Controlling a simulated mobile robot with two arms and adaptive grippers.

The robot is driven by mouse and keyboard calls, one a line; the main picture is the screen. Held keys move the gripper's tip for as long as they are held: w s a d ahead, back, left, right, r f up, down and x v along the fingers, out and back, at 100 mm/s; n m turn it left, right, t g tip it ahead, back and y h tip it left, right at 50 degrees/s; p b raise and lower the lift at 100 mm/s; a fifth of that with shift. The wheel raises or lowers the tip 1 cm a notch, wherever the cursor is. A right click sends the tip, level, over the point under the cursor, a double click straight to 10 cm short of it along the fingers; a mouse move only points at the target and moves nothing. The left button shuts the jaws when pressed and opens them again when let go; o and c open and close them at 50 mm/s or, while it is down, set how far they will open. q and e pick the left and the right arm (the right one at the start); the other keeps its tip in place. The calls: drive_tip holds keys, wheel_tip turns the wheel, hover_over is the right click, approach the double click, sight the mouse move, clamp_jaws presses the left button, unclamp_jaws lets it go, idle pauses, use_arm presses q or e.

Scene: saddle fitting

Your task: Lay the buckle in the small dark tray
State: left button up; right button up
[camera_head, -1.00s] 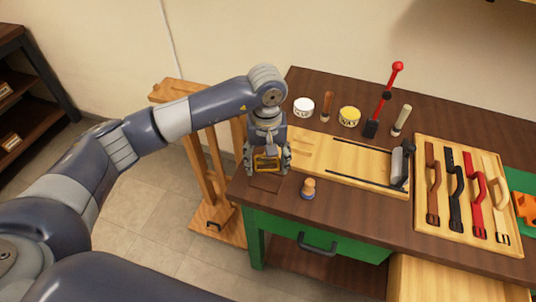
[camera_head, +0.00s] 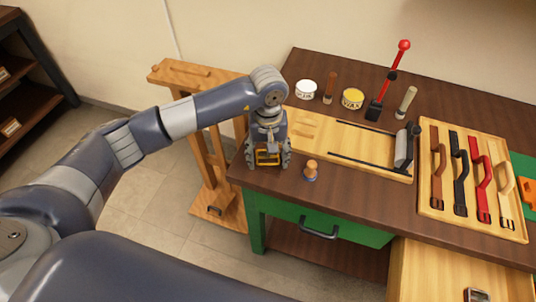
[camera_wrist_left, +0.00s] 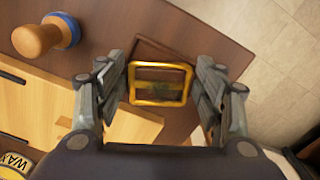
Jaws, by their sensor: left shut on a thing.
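My left gripper (camera_head: 268,164) is shut on the buckle (camera_head: 267,157), a yellow rectangular frame, at the table's left front corner. In the left wrist view the buckle (camera_wrist_left: 160,102) is between the two fingers of the gripper (camera_wrist_left: 163,84). The small dark tray (camera_wrist_left: 148,47) shows as a dark brown square behind and below the buckle, with one corner sticking out past it. In the head view the gripper hides the tray. I cannot tell whether the buckle touches it. My right gripper is not in view.
A wooden-knobbed tool (camera_head: 311,170) stands just right of the gripper, and in the wrist view (camera_wrist_left: 38,38). A wooden board (camera_head: 350,145) lies behind. Jars, upright tools and a strap rack (camera_head: 470,222) are further right. A wooden stand (camera_head: 205,150) is left of the table.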

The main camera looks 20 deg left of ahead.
use_arm(q)
drive_tip(key=shift+f, duration=0.25)
drive_tip(key=o, duration=1.2)
